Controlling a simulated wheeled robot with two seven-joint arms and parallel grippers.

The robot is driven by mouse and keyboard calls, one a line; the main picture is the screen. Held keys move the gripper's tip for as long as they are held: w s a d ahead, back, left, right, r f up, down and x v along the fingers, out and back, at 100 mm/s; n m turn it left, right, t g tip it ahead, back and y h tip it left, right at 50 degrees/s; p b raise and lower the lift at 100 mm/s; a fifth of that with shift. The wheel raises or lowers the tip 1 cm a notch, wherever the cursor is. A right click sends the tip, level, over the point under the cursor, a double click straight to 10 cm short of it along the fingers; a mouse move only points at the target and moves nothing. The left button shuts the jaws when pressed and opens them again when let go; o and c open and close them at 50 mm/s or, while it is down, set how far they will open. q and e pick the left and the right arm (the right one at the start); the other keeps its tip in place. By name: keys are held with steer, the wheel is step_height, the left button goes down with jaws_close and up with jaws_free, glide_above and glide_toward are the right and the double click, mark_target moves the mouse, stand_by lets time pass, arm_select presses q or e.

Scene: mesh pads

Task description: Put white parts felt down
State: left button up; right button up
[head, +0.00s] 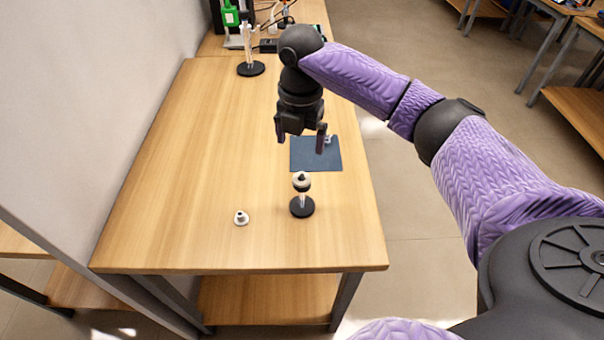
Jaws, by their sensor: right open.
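A small white round part (241,217) with a dark centre lies on the bare table at the front left. Another white round part (301,179) with a dark knob on top sits on a short post with a black round base (302,208); a dark layer shows under its white body. A dark blue mat (311,163) lies behind this post. A small pale thing (329,140) shows at the mat's far right edge, partly hidden by a finger. My right gripper (301,146) is open above the mat, fingers pointing down, with nothing seen between them. My left gripper is out of view.
The wooden table (180,170) is clear along its left and middle. A stand with a black round base (250,69) and other equipment, some green (231,15), stand at the back. A wall borders the table's left side.

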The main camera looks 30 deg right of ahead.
mark_target(301, 174)
steer(key=f+b, duration=0.1)
steer(key=f, duration=0.3)
steer(key=f+b, duration=0.1)
steer(key=f, duration=0.4)
steer(key=shift+s+f, duration=0.2)
steer(key=shift+f, duration=0.25)
steer(key=shift+a+r, duration=0.1)
jaws_close()
